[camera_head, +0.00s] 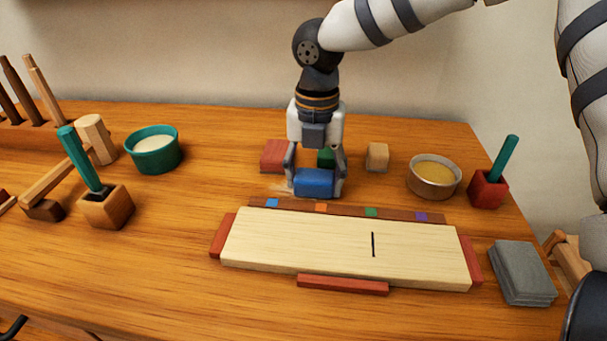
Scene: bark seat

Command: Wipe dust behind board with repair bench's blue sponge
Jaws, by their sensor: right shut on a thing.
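My right gripper (314,180) points down behind the board and is shut on the blue sponge (314,183). The sponge is at the table top, just behind the board's back strip. A pale dust patch (281,189) shows at the sponge's left side; any dust under the sponge is hidden. The pale wooden board (300,243) lies flat, with a short dark line on it and red-brown pieces at its ends and front. The back strip (346,210) carries blue, orange, green and purple squares. My left gripper is not in view.
Behind the gripper stand a red block (273,155), a green block (326,158) and a tan block (377,156). A yellow-filled bowl (434,177), red holder (488,189) and grey pad stack (522,273) are right. A teal bowl (154,150) and wooden holder (106,208) are left.

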